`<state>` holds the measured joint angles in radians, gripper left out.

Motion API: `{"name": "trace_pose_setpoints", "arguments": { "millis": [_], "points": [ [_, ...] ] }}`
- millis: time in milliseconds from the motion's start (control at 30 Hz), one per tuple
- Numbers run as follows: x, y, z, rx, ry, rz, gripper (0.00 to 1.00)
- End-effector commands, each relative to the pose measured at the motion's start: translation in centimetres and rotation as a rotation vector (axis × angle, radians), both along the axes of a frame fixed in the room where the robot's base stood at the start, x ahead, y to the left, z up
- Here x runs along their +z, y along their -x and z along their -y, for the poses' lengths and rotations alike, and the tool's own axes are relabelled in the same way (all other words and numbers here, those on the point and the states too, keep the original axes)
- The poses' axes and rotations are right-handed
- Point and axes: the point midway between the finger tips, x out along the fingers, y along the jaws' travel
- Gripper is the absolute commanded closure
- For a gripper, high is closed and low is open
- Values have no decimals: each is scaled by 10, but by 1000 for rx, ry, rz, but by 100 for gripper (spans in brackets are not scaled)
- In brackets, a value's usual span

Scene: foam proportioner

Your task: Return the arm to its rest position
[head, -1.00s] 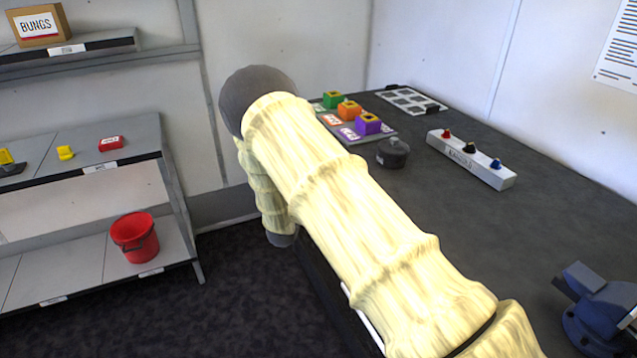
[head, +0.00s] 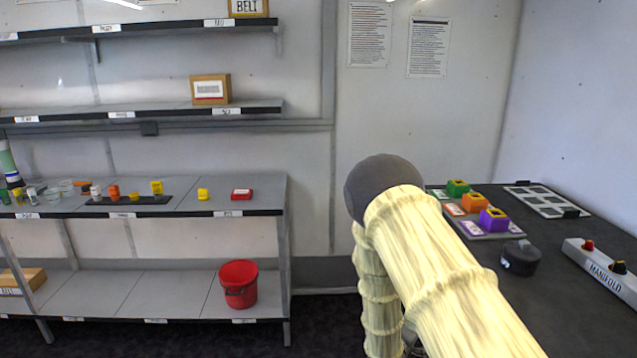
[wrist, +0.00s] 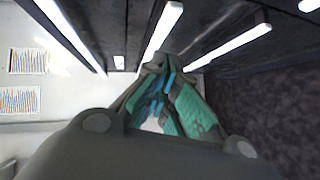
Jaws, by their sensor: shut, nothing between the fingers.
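My arm, in a pale ribbed sleeve with a dark grey elbow, rises in the head view from the bottom right and bends back down in front of the back wall. The far end of the arm is hidden behind the sleeve in that view. My gripper (wrist: 160,100) shows in the wrist view, with green and blue fingers drawn together and nothing between them. It points toward the dark ceiling with its long white lights, clear of any object.
A dark worktop (head: 560,250) at right carries a tray of coloured blocks (head: 493,220), a round dark pot (head: 520,257) and a white manifold bar (head: 603,275). Shelving (head: 150,282) stands at left, with a red bucket (head: 238,284) on its lower shelf. Open floor lies before it.

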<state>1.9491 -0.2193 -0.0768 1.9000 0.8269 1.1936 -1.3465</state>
Motion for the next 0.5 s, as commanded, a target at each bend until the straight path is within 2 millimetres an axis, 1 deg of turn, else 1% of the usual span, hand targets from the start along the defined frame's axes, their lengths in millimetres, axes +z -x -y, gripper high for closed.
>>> {"name": "trace_pose_setpoints", "arguments": {
  "millis": [33,100,167,200,267,300,367,400,467,500],
  "points": [
    [-23,23,3,4,-74,-36,100],
    [-52,52,2,4,-185,-77,100],
    [-74,78,1,-3,-277,-114,100],
    [-88,97,-1,-13,-338,-140,100],
    [-107,126,-4,-33,-427,-179,100],
    [-119,146,-6,-51,-487,-208,100],
    [-135,176,-11,-83,-574,-249,100],
    [-144,197,-14,-108,-629,-277,100],
    [-156,229,-20,-150,-711,-322,100],
    [-163,251,-24,-181,-763,-350,100]
  ]
}}
